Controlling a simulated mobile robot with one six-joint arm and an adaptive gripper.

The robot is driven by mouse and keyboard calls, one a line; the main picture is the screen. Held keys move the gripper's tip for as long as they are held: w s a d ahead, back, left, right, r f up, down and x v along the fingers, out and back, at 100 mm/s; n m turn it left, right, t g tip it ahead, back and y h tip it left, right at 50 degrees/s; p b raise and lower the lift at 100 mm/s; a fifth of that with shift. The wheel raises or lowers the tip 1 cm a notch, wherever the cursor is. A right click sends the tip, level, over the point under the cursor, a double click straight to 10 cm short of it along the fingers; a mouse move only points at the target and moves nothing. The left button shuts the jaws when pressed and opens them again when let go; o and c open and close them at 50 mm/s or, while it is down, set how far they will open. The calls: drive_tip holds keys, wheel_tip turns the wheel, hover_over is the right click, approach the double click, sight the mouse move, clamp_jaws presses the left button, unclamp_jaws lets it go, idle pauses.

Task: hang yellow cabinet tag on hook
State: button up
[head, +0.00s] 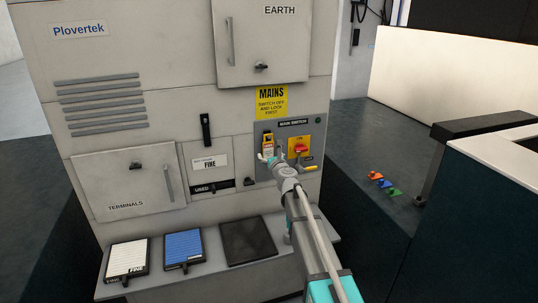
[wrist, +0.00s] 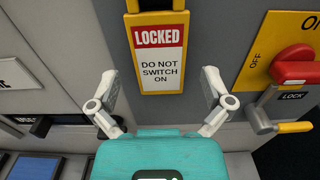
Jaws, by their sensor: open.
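The yellow-bordered tag (head: 268,141) is upright against the grey switch panel, left of the red main switch. In the wrist view the tag (wrist: 159,50) reads "LOCKED, DO NOT SWITCH ON", and its top is cut off by the frame. The hook cannot be made out clearly; the tag's upper end is small in the head view. My gripper (head: 269,157) is at the tag's lower end. In the wrist view its fingers (wrist: 172,78) are spread open, one on each side of the tag's lower part, with visible gaps to it.
The red main switch (head: 301,149) on its yellow plate and a yellow-ended lock lever (wrist: 280,122) are close on the right. A black handle (head: 206,130) is to the left. A shelf (head: 212,279) below bears several flat panels. Coloured pieces (head: 384,183) lie on the floor at right.

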drive_tip(key=v, duration=1.1)
drive_tip(key=s+f+n+g+y, duration=0.1)
drive_tip(key=s+f+n+g, duration=0.5)
drive_tip(key=n, duration=0.5)
drive_tip(key=s+f+n+g+y, duration=0.1)
drive_tip(key=s+f+n+g, duration=0.25)
drive_tip(key=s+n, duration=0.55)
drive_tip(key=s+d+f+n+g+h, duration=0.3)
drive_tip(key=s+d+n, duration=0.3)
drive_tip(key=s, duration=0.2)
drive_tip(key=s+d+f+n+g+h, duration=0.4)
drive_tip(key=s+d+f+n, duration=0.2)
drive_tip(key=s+d, duration=0.1)
drive_tip(key=shift+s+g+h, duration=0.3)
drive_tip(key=shift+s+g, duration=0.05)
drive_tip(key=shift+s, duration=0.35)
drive_tip(key=shift+a, duration=0.1)
